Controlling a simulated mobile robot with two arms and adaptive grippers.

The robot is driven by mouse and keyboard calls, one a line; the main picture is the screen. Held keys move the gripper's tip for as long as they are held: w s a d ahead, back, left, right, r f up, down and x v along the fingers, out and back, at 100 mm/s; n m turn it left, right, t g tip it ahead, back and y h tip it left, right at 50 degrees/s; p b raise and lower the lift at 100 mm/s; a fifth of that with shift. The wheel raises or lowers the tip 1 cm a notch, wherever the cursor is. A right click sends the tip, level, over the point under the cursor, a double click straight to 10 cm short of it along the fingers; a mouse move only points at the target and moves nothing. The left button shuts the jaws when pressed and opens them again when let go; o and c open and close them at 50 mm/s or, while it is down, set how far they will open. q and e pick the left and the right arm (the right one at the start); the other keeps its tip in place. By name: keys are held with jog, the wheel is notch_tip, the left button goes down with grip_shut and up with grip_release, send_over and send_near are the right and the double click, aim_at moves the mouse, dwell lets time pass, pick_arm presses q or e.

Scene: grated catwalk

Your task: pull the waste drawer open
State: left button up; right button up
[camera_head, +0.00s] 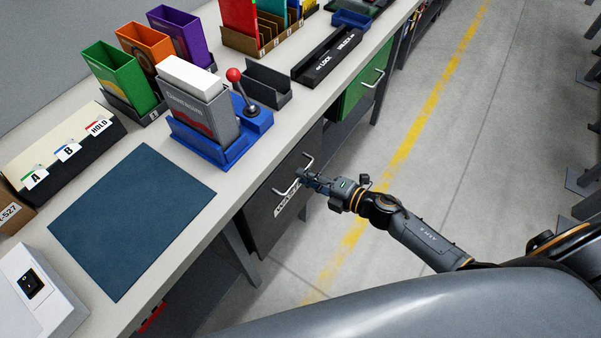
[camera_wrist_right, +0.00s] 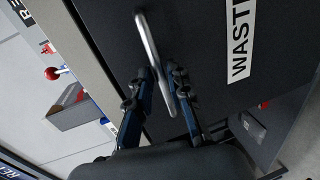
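The waste drawer (camera_head: 270,222) is a dark grey front under the workbench, with a white label reading in part "WASTE" (camera_wrist_right: 239,40). It looks shut. Its metal bar handle (camera_head: 286,190) also shows in the right wrist view (camera_wrist_right: 147,38). My right gripper (camera_head: 306,176) is at the handle. In the right wrist view its two dark fingers (camera_wrist_right: 164,78) stand on either side of the bar, and a small gap seems to show beside it, so it looks open around the handle. My left gripper is not in view.
The workbench top holds a blue mat (camera_head: 130,215), a blue base with a red-knobbed lever (camera_head: 234,76), colored bins and a black tray (camera_head: 325,58). A green drawer (camera_head: 352,95) is farther along. The floor beside the bench, with its yellow line (camera_head: 405,125), is clear.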

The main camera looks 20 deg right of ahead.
jog(key=shift+x, duration=1.1)
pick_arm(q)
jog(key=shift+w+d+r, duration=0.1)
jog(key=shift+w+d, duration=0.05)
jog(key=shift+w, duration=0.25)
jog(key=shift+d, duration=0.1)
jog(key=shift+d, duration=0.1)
pick_arm(e)
grip_shut()
jog(key=shift+s, duration=0.1)
